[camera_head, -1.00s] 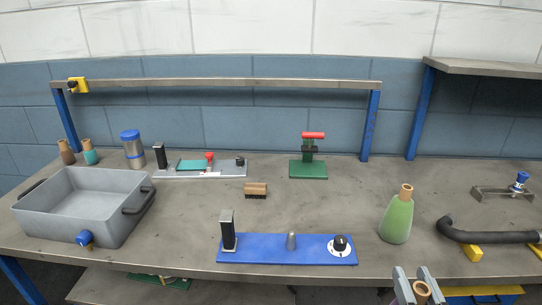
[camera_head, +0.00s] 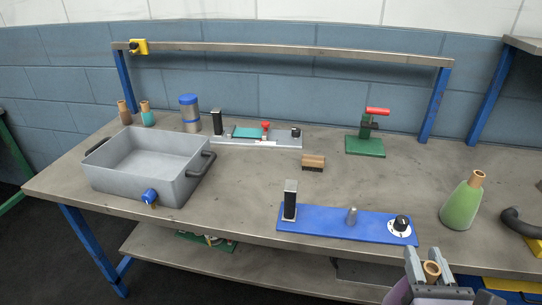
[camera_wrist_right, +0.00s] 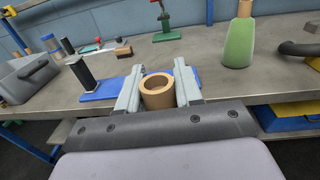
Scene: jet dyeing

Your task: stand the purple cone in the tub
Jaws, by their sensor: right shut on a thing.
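My right gripper (camera_head: 428,262) is shut on the tan tube end of the purple cone (camera_head: 398,293), at the bottom right of the head view, in front of the table's front edge. The tan end (camera_wrist_right: 158,92) sits between both fingers in the right wrist view; most of the purple body is hidden by the gripper. The grey tub (camera_head: 125,186), with dark handles and a blue valve, stands on the table's left part, well away from the gripper. Its visible inside looks empty. It is partly cut off in the wrist view (camera_wrist_right: 28,82). My left gripper is out of view.
A blue plate (camera_head: 325,220) with a black post, metal peg and dial lies between gripper and tub. A green cone (camera_head: 461,204) stands at right. A brush (camera_head: 313,163), green stand (camera_head: 365,145) and canister (camera_head: 190,115) stand farther back. The table's middle is mostly clear.

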